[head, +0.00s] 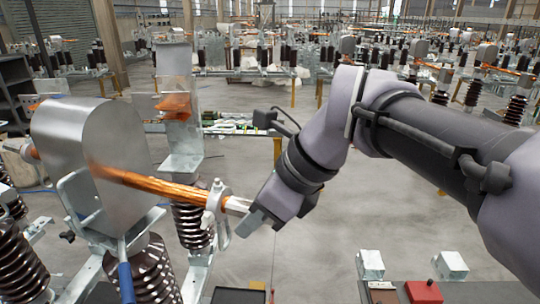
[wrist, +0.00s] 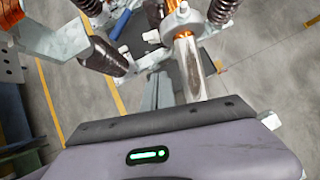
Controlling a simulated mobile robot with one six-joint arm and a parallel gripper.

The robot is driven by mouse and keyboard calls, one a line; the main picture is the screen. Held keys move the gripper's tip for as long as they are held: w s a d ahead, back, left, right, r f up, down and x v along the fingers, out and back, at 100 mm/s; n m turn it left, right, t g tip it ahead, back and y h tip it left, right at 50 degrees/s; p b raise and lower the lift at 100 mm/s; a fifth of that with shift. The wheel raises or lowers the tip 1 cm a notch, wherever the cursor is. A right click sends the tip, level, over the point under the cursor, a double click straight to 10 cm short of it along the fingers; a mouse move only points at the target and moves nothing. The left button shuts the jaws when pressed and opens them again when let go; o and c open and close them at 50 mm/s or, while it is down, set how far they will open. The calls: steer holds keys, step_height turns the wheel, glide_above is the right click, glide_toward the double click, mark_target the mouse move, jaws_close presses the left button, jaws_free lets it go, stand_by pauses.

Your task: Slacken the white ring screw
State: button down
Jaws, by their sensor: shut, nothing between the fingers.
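A pale ring screw (head: 216,208) sits at the right end of a copper rod (head: 165,187) that comes out of a rounded grey metal housing (head: 95,150). In the wrist view the ring (wrist: 184,19) is at the top centre, with copper behind it. My gripper (head: 238,206) comes in from the right at the rod's end, right beside the ring.
Dark ribbed insulators (head: 150,270) stand below the housing and rod. A blue handle (head: 126,283) hangs at the lower left. A red box (head: 424,291) and pale blocks sit at the bottom right. The grey floor (head: 330,235) right of the frame is open.

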mark_target(207, 219)
steer(key=a, duration=0.1)
steer(key=w+a+p, duration=0.1)
steer(key=a, duration=0.2)
steer(key=shift+w+a+r, duration=0.1)
steer(key=shift+w+r, duration=0.15)
steer(key=shift+r, duration=0.05)
steer(key=shift+s, duration=0.1)
steer(key=shift+a+p, duration=0.15)
steer(key=shift+p, duration=0.15)
steer(key=shift+r, duration=0.15)
steer(key=shift+r+p, duration=0.1)
steer(key=shift+p, duration=0.45)
steer(key=shift+h+p, duration=0.3)
steer(key=shift+a+r+g+h+p, duration=0.2)
steer(key=shift+h+p, duration=0.3)
steer(key=shift+p, duration=0.5)
steer(key=shift+a+r+g+h+p, duration=0.1)
steer(key=shift+g+h+p, duration=0.3)
steer(key=shift+p, duration=0.55)
